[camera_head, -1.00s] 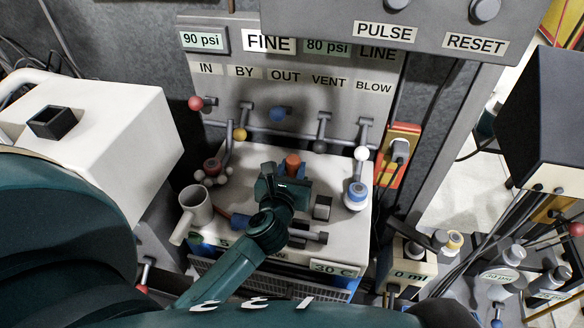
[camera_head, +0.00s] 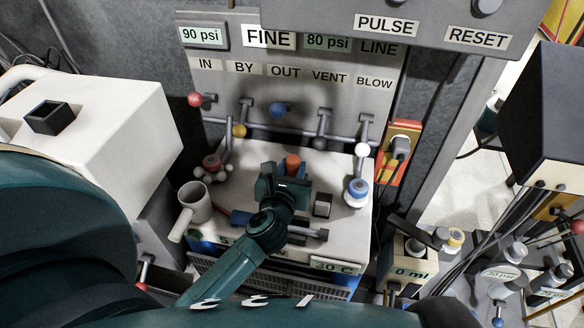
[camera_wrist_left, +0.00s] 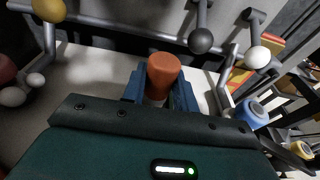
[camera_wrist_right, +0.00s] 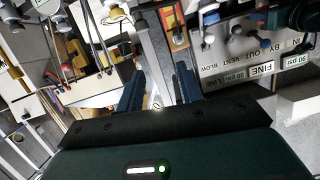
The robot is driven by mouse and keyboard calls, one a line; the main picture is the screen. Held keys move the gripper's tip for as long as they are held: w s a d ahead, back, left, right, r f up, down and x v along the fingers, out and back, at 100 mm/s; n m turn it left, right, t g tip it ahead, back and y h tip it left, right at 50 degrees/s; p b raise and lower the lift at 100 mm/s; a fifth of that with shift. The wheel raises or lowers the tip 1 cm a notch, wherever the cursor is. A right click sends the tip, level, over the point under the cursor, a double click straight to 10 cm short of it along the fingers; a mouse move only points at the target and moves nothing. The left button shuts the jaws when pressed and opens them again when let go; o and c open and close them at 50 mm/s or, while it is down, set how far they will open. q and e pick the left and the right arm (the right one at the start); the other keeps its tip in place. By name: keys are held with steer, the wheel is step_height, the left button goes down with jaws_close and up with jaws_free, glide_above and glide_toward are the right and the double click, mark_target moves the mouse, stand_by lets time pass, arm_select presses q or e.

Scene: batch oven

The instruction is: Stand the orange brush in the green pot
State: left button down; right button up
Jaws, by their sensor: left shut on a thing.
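The orange brush shows as a rounded orange cylinder end (camera_head: 292,163), standing upright between the fingers of my left gripper (camera_head: 288,178). The same orange end (camera_wrist_left: 163,68) fills the gap between the two blue-green fingers in the left wrist view. My left gripper is shut on it over the white top of the bench unit. The brush's lower part is hidden by the gripper. I cannot make out a green pot in any view. My right gripper (camera_wrist_right: 158,92) is open, with nothing between its fingers.
A pale mug-like cup (camera_head: 195,203) stands at the left of the white top (camera_head: 335,165). A blue-and-white round piece (camera_head: 356,193) stands at its right. Valve levers with ball knobs, such as a yellow one (camera_head: 239,131), line the back. A white box (camera_head: 120,130) rises at the left.

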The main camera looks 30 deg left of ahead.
mark_target(291, 172)
arm_select(q)
steer(key=c, duration=1)
jaws_free()
arm_select(e)
steer(key=shift+f, duration=0.1)
steer(key=shift+d, duration=0.1)
arm_select(q)
steer(key=v, duration=0.7)
steer(key=shift+s+d, duration=0.15)
steer(key=shift+s, duration=0.1)
arm_select(e)
steer(key=shift+s+r, duration=0.15)
steer(key=shift+r, duration=0.2)
